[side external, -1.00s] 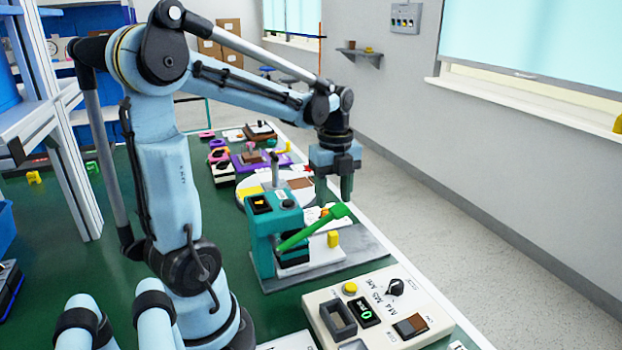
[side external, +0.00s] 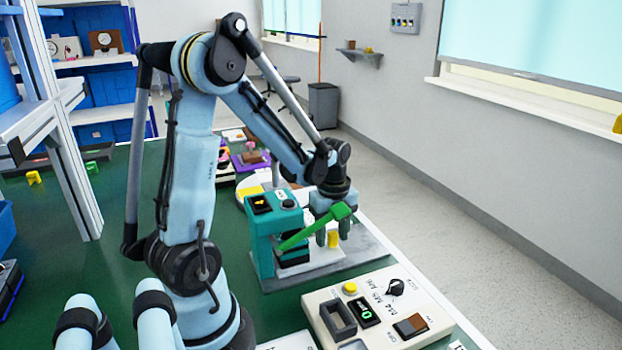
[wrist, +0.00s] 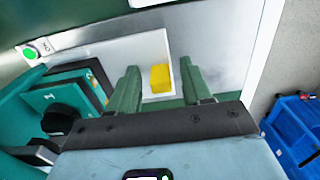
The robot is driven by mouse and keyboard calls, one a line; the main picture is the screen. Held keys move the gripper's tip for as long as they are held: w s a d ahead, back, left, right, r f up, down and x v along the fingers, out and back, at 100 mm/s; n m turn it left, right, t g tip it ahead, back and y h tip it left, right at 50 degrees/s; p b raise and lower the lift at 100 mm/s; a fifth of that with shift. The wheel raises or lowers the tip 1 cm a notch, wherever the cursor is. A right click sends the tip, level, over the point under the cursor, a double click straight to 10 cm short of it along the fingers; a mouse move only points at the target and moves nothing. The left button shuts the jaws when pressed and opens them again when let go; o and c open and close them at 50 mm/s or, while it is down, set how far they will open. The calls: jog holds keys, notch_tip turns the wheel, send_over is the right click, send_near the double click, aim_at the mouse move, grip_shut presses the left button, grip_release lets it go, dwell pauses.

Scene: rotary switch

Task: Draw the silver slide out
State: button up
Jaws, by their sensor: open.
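A cream control box (side external: 378,308) with a knob, yellow button and rocker switch lies nearer the camera. The bench edge and open floor are to the right. Other coloured fixtures (side external: 250,160) stand farther back.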

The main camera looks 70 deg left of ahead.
grip_shut()
dwell(0.3)
send_near(370, 237)
notch_tip(370, 237, down, 5)
jog(key=shift+w+f, duration=0.1)
jog(key=shift+f, duration=0.05)
grip_release()
